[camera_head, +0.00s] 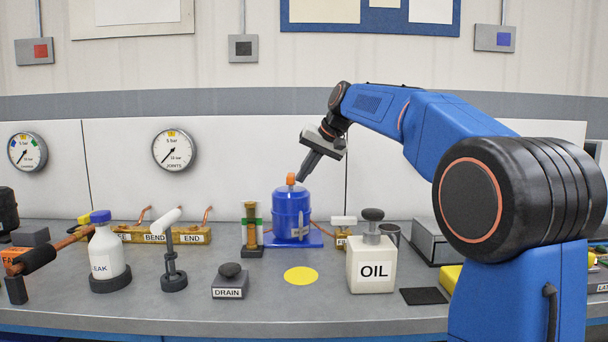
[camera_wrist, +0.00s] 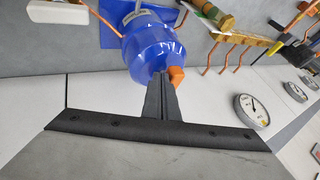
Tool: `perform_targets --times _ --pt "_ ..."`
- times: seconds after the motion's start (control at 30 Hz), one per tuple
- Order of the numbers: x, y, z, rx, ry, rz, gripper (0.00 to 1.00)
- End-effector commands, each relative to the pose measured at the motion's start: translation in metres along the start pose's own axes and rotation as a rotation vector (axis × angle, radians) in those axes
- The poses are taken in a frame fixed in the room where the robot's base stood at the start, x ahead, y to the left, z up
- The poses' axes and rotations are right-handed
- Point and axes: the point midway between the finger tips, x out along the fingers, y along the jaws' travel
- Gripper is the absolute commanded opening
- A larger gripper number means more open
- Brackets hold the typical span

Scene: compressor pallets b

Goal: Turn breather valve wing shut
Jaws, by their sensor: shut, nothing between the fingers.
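The blue compressor (camera_head: 291,213) stands upright on a blue base plate at the back of the bench; it also shows in the wrist view (camera_wrist: 150,45). A small orange wing (camera_head: 291,178), which looks like the breather valve wing, sits on its top; it also shows in the wrist view (camera_wrist: 177,76). My gripper (camera_head: 300,179) is shut and empty, its tips pointing down just right of the wing. In the wrist view its fingertips (camera_wrist: 160,74) are beside the wing, close to the compressor's top. I cannot tell whether they touch it.
A white OIL bottle (camera_head: 371,265) stands front right of the compressor. A brass post (camera_head: 250,228) stands close on its left. A yellow disc (camera_head: 301,276) marks clear bench in front. A DRAIN block (camera_head: 230,283) and LEAK bottle (camera_head: 107,256) are at left.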

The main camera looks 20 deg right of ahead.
Motion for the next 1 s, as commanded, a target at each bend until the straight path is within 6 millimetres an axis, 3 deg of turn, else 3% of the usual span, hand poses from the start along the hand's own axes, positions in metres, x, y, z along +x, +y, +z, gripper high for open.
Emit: perform_targets --times 0.67,1.0 --pt "0.000 -0.007 0.006 0.115 0.063 0.062 0.00" --pt "0.003 -0.019 0.014 0.316 0.169 0.169 0.00"
